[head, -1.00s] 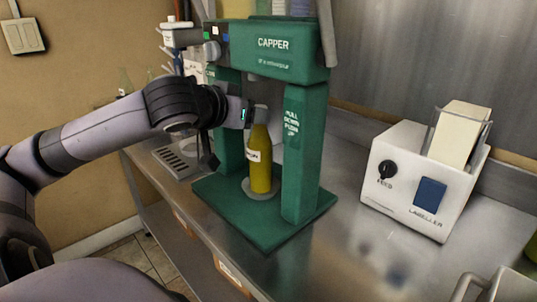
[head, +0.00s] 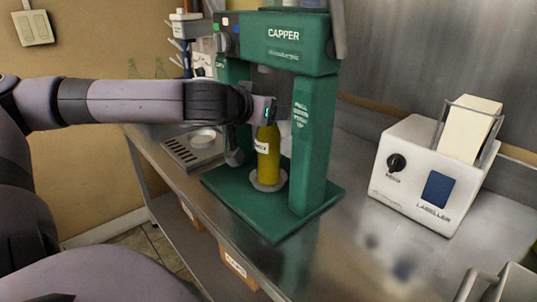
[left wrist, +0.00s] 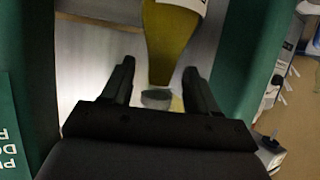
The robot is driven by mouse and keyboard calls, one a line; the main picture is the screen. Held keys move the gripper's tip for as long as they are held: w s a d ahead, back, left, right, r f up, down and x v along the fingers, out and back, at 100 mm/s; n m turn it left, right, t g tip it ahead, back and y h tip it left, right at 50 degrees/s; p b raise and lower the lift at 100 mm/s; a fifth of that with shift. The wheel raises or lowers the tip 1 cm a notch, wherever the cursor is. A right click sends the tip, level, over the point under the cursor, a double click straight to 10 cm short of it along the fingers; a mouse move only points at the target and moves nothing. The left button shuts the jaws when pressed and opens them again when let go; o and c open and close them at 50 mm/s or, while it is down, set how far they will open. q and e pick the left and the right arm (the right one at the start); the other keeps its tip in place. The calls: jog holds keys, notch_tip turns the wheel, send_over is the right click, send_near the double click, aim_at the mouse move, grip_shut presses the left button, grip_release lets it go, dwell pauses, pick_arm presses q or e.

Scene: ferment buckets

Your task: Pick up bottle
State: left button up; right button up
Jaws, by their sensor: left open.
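A yellow-green bottle (head: 267,158) with a white label stands upright on a round pad (head: 268,181) on the base of the green capper (head: 292,45). My left gripper (head: 266,108) is at the bottle's upper part, inside the capper frame. In the left wrist view the bottle (left wrist: 169,38) shows with its neck toward the gripper, and the open fingers (left wrist: 160,82) are to either side of the neck. The fingers appear apart from the glass. The gripper partly hides the bottle's top in the head view. My right gripper is not in view.
The capper's green posts (head: 311,150) stand close on both sides of the bottle. A white labeller (head: 425,175) stands to the right on the steel bench (head: 355,240). A drip tray (head: 190,150) lies to the left.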

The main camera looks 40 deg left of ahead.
pick_arm(q)
jog(key=shift+x, duration=1.3)
grip_shut()
jog(key=shift+f, duration=0.1)
dwell(0.4)
